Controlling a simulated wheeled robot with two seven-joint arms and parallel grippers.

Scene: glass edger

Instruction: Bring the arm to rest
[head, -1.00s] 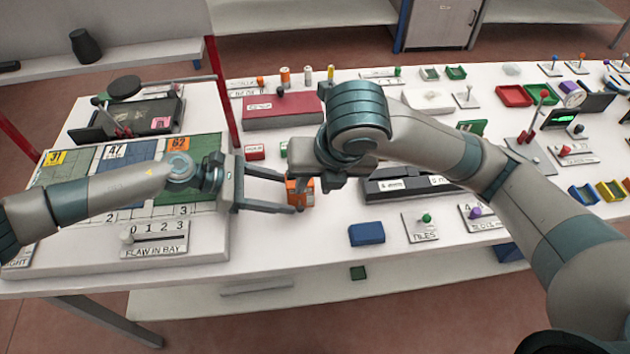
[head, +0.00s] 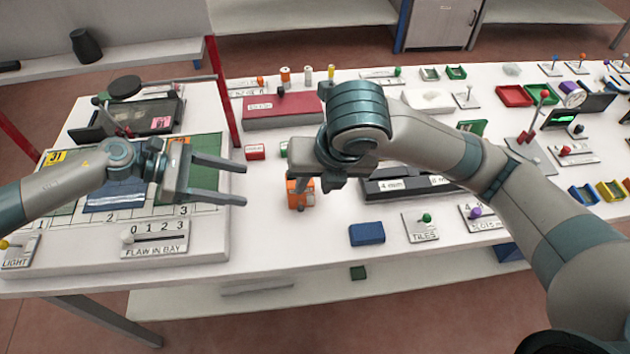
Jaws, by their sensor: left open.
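My left gripper (head: 243,184) is open and empty, with its two fingers pointing right. It hangs over the right part of the green and blue bay board (head: 204,208) on the left of the table. My right arm comes in from the right, and its gripper (head: 306,184) points down over the middle of the table. An orange block (head: 301,197) stands directly at the right gripper's tips. I cannot tell whether the right fingers touch it or are shut on it.
A blue block (head: 367,234), a tiles lever plate (head: 420,227) and a dark red box (head: 282,110) lie on the white table. A red post (head: 223,95) rises behind my left gripper. The white strip before the orange block is clear.

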